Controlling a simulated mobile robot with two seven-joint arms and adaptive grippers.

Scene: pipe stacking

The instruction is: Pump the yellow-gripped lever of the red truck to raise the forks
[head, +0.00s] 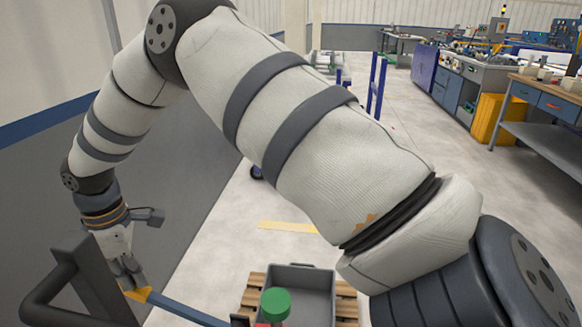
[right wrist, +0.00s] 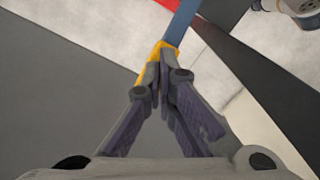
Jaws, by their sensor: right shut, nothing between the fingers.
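The lever is a blue bar (head: 188,312) with a yellow grip (head: 139,294) at its end, low on the left in the head view. In the right wrist view the blue bar (right wrist: 183,22) runs up from the yellow grip (right wrist: 157,52). My right gripper (head: 133,283) points down at the yellow grip, its fingers (right wrist: 163,72) shut and empty. The fingertips overlap the grip in the picture; I cannot tell whether they touch it. Of the truck, red parts (right wrist: 233,10) show at the top of the right wrist view; the forks are not identifiable. My left gripper is not in view.
A dark tubular handle frame (head: 90,285) stands close beside my right gripper. A grey crate (head: 312,281) sits on a wooden pallet (head: 346,303) at bottom centre, behind a green round cap (head: 275,302). Workbenches (head: 543,100) stand far right. My right arm hides much of the middle.

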